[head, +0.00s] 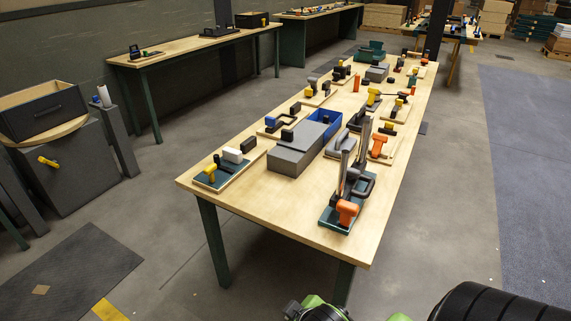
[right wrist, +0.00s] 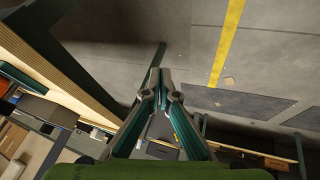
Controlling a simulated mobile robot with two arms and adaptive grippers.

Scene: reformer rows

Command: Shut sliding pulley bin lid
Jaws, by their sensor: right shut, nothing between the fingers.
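A long bin with a blue inside (head: 331,117) stands near the middle of the long wooden table in the head view. A flat grey lid (head: 300,140) covers its near part. The far part is uncovered and shows blue. Whether the bin holds anything is too small to tell. My right gripper (right wrist: 160,74) shows in the right wrist view with its fingertips together and nothing between them. It is away from the bin, with floor and a table edge behind it. My left gripper does not show.
The long table (head: 245,200) carries several boards with fixtures around the bin. A teal-based fixture with tall grey posts and an orange knob (head: 347,210) stands at the near right corner. A grey cabinet (head: 70,165) stands at the left. Floor right of the table is clear.

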